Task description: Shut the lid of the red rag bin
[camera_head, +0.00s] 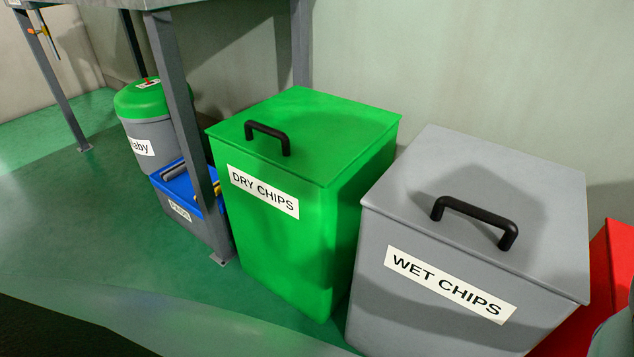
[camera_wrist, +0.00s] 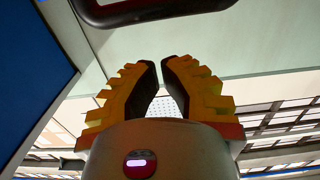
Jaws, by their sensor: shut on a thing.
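The red bin (camera_head: 616,270) shows only in part at the right edge of the head view, behind and beside the grey bin. Its label, its lid and how far the lid stands open cannot be seen. My gripper (camera_wrist: 159,65) shows in the wrist view, with yellow stepped fingers and black pads. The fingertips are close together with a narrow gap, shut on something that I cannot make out. A dark rounded bar or rim (camera_wrist: 150,14) lies across the top of the wrist view, beyond the fingertips. The head view does not show the fingers.
A grey WET CHIPS bin (camera_head: 452,282) stands left of the red bin, and a green DRY CHIPS bin (camera_head: 270,240) stands further left; both lids are down. A table leg (camera_head: 185,120), a blue-lidded box (camera_head: 180,195) and a green-lidded drum (camera_head: 150,135) are at left. Open floor (camera_head: 80,230) lies in front.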

